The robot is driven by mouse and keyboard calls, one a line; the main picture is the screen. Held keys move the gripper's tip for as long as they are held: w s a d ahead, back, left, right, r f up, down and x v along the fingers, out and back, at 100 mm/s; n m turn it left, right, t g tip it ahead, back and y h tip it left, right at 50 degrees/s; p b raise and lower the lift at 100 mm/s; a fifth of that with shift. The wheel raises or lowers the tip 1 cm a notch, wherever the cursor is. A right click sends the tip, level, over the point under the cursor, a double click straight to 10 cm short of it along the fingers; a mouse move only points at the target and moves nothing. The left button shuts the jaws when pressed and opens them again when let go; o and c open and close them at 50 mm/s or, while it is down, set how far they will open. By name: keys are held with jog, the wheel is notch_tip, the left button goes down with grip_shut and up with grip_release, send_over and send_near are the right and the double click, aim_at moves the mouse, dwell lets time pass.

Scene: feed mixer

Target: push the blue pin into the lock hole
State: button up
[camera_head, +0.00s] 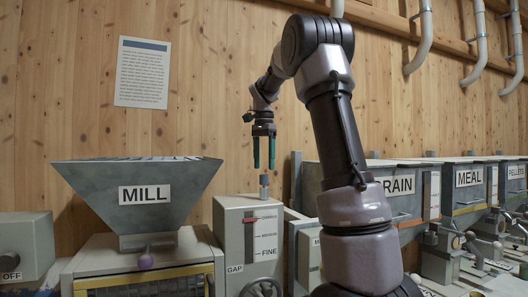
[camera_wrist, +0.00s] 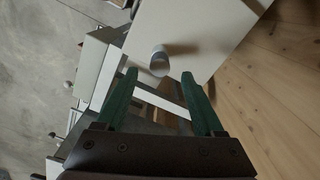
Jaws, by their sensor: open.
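My gripper (camera_head: 264,164) is open and empty, its two green fingers pointing down. A short grey-blue post (camera_head: 264,186) stands upright on top of the grey GAP box, just below the fingertips in the head view, with a visible gap between. I cannot make out a lock hole.
The GAP box (camera_head: 234,212) has a slider scale and a handwheel. The MILL hopper (camera_head: 107,190) stands at left, and GRAIN and MEAL bins (camera_head: 470,190) at right. A wooden wall (camera_head: 210,100) closes the back. The air around my gripper is clear.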

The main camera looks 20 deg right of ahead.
notch_tip(320, 180, up, 5)
jog(key=shift+f, duration=0.2)
jog(key=shift+r, duration=0.1)
jog(key=shift+s, duration=0.15)
jog(key=s+a+f+n+t, duration=0.2)
jog(key=s+a+f+n, duration=0.1)
jog(key=s, duration=0.5)
jog(key=s+a+f+n+t+y, duration=0.1)
jog(key=s+a+f+n+t, duration=0.1)
jog(key=s, duration=0.7)
jog(key=s+a+f+n+t+y, duration=0.1)
jog(key=s+a+f+n+t, duration=0.2)
jog(key=s+f, duration=0.3)
jog(key=shift+s+a+n, duration=0.45)
jog(key=shift+s+n, duration=0.05)
jog(key=shift+s, duration=0.7)
